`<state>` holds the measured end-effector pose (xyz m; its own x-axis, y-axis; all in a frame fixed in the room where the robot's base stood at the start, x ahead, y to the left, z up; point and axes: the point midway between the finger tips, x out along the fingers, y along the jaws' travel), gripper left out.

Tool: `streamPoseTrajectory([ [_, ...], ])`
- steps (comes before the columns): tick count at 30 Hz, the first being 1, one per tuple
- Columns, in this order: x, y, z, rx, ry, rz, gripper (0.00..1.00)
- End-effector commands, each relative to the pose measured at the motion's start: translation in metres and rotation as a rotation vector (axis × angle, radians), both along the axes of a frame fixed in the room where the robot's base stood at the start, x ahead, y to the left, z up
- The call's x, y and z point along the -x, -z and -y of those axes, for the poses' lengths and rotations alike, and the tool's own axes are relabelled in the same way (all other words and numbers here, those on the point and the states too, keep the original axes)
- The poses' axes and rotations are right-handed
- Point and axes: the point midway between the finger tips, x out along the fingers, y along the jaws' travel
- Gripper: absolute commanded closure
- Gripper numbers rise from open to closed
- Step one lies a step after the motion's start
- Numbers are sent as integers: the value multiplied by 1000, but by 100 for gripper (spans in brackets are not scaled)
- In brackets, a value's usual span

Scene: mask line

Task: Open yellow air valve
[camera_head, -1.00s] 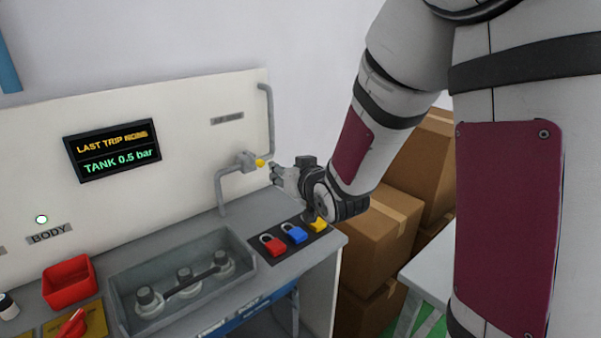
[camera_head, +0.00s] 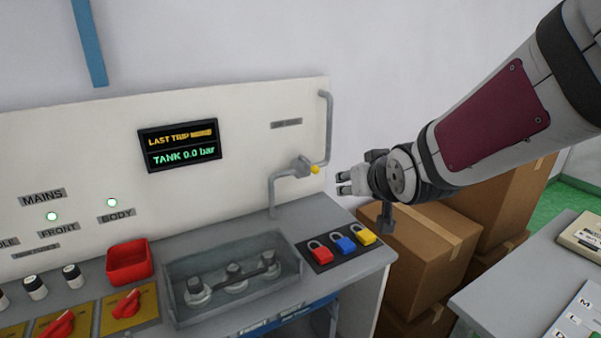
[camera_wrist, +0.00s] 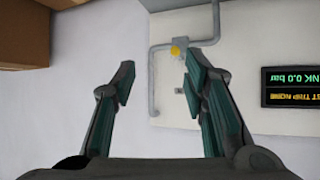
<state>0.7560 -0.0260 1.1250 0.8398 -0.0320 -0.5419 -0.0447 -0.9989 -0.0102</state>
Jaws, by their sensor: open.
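The yellow air valve (camera_head: 314,169) is a small yellow handle on a grey pipe fitting (camera_head: 301,165) on the white panel. It also shows in the wrist view (camera_wrist: 176,50), beyond my fingertips and nearer the right finger. My gripper (camera_head: 342,183) is to the right of the valve in the head view, apart from it. In the wrist view my gripper (camera_wrist: 157,82) is open with nothing between its fingers. The panel display (camera_head: 180,145) reads "TANK 0.0 bar" under a "LAST TRIP" line.
Red, blue and yellow padlocks (camera_head: 343,244) lie on a dark mat below the valve. A grey tray (camera_head: 185,310) with several round fittings stands to their left. A red bin (camera_head: 129,262) and red rotary switches (camera_head: 125,304) are further left. Cardboard boxes (camera_head: 425,250) stand at the right.

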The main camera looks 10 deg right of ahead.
Motion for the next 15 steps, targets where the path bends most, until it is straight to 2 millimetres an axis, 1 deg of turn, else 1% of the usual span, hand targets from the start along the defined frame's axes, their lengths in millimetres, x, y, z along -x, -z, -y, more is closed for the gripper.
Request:
streamPoseTrajectory([
  [3, 0, 0, 0, 0, 0, 0, 60],
  [5, -1, 0, 0, 0, 0, 1, 74],
  [8, -7, 3, 1, 2, -2, 6, 74],
  [11, -22, 13, 2, 3, -14, 22, 74],
  [14, -46, 28, 1, -14, -38, 53, 74],
  [15, -55, 36, 0, -27, -50, 67, 74],
])
